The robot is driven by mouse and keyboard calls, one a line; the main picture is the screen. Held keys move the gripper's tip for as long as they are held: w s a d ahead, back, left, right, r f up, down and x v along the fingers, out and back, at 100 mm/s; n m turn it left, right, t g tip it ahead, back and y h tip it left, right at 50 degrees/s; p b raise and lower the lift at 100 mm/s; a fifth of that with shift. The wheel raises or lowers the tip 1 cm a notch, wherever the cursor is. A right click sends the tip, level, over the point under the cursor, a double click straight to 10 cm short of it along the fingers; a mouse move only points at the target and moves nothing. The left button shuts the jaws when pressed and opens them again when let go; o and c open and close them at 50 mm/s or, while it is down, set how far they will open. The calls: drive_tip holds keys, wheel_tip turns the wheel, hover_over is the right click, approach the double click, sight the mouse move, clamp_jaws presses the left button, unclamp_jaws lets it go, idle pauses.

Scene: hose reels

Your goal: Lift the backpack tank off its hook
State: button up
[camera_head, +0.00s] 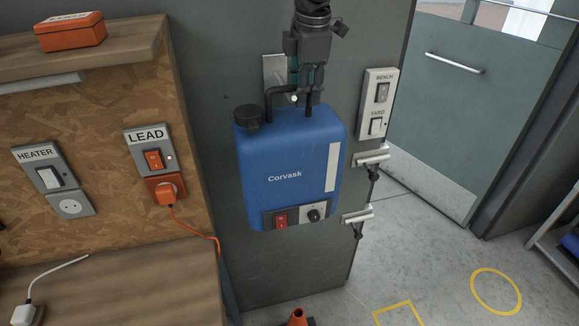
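The backpack tank (290,160) is a blue box marked "Corvask", with a black cap (249,117), a white strip on its right side and a red switch and black knob at its bottom edge. It is upright and slightly tilted in front of the grey panel. Its black carrying handle (271,97) rises from the top. My gripper (309,97) points down at the handle, and its fingers overlap the handle's right part. Whether they are closed on it is not clear. A pale hook plate (273,70) shows behind, partly hidden by my gripper, so the contact between handle and hook is hidden.
A BENCH/YARD switch plate (376,103) and two brackets (371,158) sit on the panel edge to the right. At left are a LEAD switch (151,157) with an orange plug and cord (195,229), a HEATER switch (46,176) and a workbench (130,285).

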clamp_jaws()
drive_tip(key=shift+r, duration=0.1)
idle(0.4)
